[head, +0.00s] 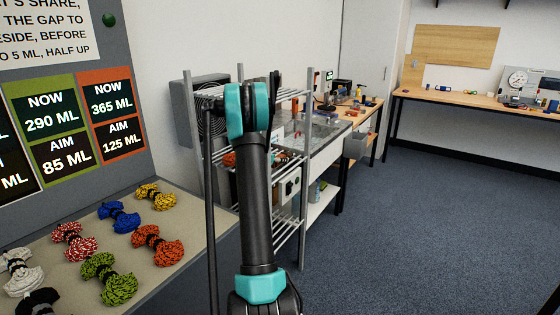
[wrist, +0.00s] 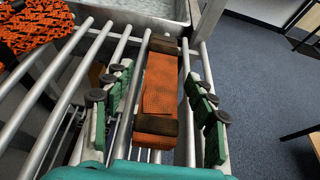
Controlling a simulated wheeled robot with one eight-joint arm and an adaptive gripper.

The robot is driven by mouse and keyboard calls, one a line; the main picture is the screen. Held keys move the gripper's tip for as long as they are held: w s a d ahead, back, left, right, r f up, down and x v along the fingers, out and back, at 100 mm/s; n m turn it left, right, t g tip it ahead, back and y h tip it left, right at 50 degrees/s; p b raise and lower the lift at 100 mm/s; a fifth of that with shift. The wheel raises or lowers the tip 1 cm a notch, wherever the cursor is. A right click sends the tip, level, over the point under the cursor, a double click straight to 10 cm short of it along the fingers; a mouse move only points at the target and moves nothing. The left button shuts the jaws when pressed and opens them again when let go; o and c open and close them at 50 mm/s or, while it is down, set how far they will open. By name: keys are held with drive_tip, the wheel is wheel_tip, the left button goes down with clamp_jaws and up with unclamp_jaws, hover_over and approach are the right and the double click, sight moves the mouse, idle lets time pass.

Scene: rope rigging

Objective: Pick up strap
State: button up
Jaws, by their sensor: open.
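The strap (wrist: 161,82) is an orange folded band with dark brown ends, lying on the metal bars of a wire shelf in the wrist view. My gripper (wrist: 160,98) is open, with green-padded fingers on the left and right of the strap. A gap shows on each side, and the fingers do not appear to touch it. In the head view my arm stands in front of the rack, and I cannot make out the gripper or the strap clearly there.
An orange and black rope bundle (wrist: 28,32) lies left of the fingers. A metal tray (wrist: 140,10) is beyond the strap. The wire rack (head: 306,180) has upright posts near my arm. Several rope bundles lie on a bench (head: 205,215) at left. The floor (head: 420,230) at right is clear.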

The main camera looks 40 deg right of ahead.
clamp_jaws()
idle(0.3)
drive_tip(key=shift+r, duration=0.1)
